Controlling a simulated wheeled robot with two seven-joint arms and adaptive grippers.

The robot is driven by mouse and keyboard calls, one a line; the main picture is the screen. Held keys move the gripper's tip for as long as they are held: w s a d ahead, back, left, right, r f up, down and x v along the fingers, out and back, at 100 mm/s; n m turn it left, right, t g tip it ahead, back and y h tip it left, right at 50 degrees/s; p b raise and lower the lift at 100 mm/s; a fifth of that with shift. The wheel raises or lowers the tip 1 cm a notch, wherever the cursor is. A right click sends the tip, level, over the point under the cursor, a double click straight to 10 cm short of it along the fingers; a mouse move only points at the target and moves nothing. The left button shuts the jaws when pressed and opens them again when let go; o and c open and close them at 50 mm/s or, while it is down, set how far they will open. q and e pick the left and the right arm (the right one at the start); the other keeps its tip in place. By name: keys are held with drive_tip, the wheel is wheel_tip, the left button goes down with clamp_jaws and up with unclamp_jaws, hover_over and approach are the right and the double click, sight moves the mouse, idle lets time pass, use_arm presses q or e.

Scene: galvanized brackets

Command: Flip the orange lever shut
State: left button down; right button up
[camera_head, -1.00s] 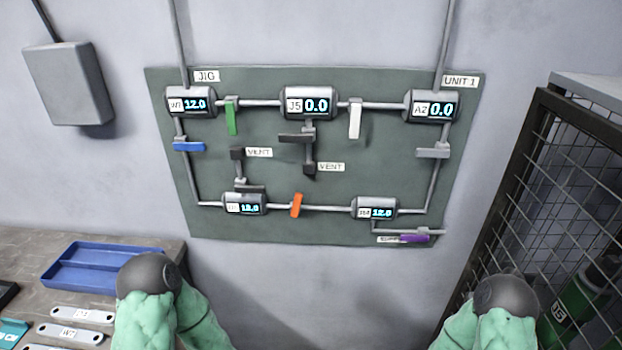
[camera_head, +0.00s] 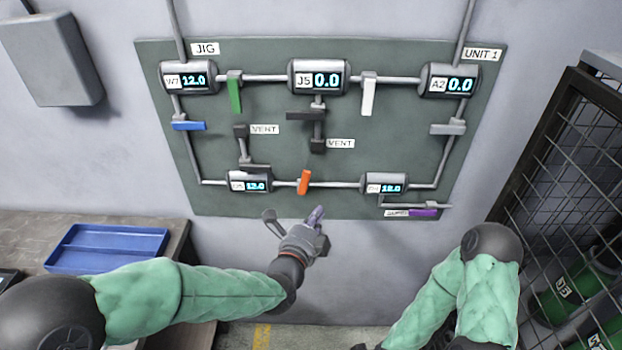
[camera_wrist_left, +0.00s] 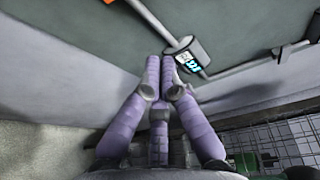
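The orange lever (camera_head: 304,181) sits on the bottom horizontal pipe of the green board, between two displays. Its handle stands nearly upright, across the pipe, with the top leaning slightly right. My left gripper (camera_head: 317,215) is below and slightly right of the lever, apart from it. Its purple fingers point up toward the board and look drawn together, with nothing between them. The fingers also show in the left wrist view (camera_wrist_left: 161,62), their tips close together in front of a lit display. My right gripper is not clearly in view; only my right arm shows.
Other levers share the board: green (camera_head: 235,93), white (camera_head: 368,95), blue (camera_head: 188,126), purple (camera_head: 424,212), and several grey or black ones. A blue tray (camera_head: 107,262) lies on the bench at left. A wire mesh cage (camera_head: 560,170) stands at right. Plain wall lies below the board.

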sight(308, 181)
use_arm(q)
drive_tip(key=shift+m, duration=0.3)
drive_tip(key=b+x, duration=0.1)
drive_tip(key=x, duration=0.2)
drive_tip(key=r+b+x, duration=0.1)
drive_tip(key=x, duration=0.2)
drive_tip(key=r+b+x, duration=0.1)
drive_tip(key=x, duration=0.3)
drive_tip(key=shift+w+a, duration=0.15)
drive_tip(key=shift+a, duration=0.1)
drive_tip(key=a, duration=0.1)
drive_tip(key=a+b, duration=0.1)
drive_tip(key=a, duration=0.1)
drive_tip(key=shift+a+r, duration=0.15)
drive_tip(key=shift+r, duration=0.25)
drive_tip(key=shift+a+r+p, duration=0.15)
drive_tip(key=shift+a+r, duration=0.1)
drive_tip(key=shift+a, duration=0.25)
drive_tip(key=shift+a+r+p, duration=0.15)
drive_tip(key=shift+a+r, duration=0.05)
drive_tip(key=shift+a, duration=0.3)
drive_tip(key=shift+d, duration=0.1)
